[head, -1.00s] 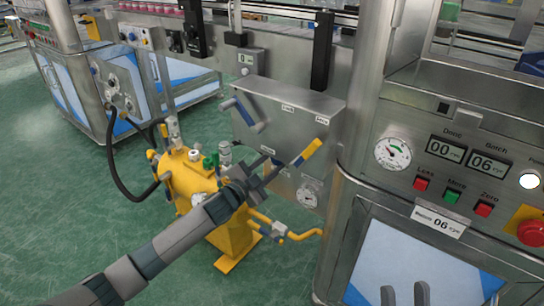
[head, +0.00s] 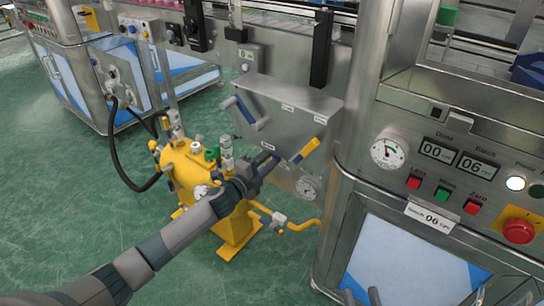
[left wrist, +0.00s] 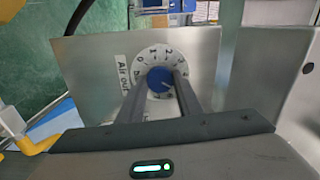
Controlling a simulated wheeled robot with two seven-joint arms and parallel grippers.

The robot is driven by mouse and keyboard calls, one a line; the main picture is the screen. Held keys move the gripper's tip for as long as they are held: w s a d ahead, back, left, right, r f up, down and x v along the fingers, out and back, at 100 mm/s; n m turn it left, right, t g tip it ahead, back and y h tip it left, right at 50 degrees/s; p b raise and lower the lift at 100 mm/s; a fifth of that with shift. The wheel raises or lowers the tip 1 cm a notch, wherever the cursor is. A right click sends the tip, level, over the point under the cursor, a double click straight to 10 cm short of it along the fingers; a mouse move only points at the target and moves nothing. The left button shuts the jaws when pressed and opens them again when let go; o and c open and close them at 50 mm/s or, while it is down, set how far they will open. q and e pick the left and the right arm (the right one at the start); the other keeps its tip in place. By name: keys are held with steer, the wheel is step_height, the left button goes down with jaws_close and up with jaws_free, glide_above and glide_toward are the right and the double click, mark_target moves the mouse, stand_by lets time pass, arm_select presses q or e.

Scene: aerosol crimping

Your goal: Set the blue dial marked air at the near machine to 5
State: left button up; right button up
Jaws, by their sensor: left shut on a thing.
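The blue dial (left wrist: 160,84) marked "Air out" shows in the left wrist view, on a white ring with numbers from 0 upward. Its far side and the higher numbers are partly hidden, and I cannot read its setting. My left gripper (left wrist: 158,92) is shut on the dial, one finger on each side. In the head view my left gripper (head: 270,164) is at the front of the grey control box (head: 292,108) and hides the dial. My right gripper (head: 361,297) shows only as two separated fingertips at the bottom edge, apart from the dial.
A yellow-handled lever (head: 305,150) is close right of my left gripper, and a blue-handled lever (head: 232,103) is at upper left. A gauge (head: 308,187) sits below. The yellow tank (head: 188,170) with pipes stands left. The machine's button panel (head: 460,180) is at right.

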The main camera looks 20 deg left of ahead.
arm_select(q)
steer(key=shift+d+f, duration=0.1)
steer(key=o, duration=1)
steer(key=shift+o, duration=0.2)
steer(key=shift+s, duration=0.15)
steer(key=p+v, duration=0.1)
steer(key=v, duration=1.6)
steer(key=shift+p, duration=0.35)
arm_select(e)
steer(key=shift+w+d+f+g+h, duration=0.1)
steer(key=shift+d+f+g+h, duration=0.15)
steer(key=shift+f+g, duration=0.5)
steer(key=shift+s+d+f+g+h, duration=0.15)
steer(key=shift+f+g, duration=0.25)
steer(key=shift+f, duration=0.8)
steer(key=shift+w+d+f+g+h, duration=0.25)
steer(key=shift+f+g, duration=0.3)
steer(key=shift+f, duration=0.4)
steer(key=shift+s+a, duration=0.1)
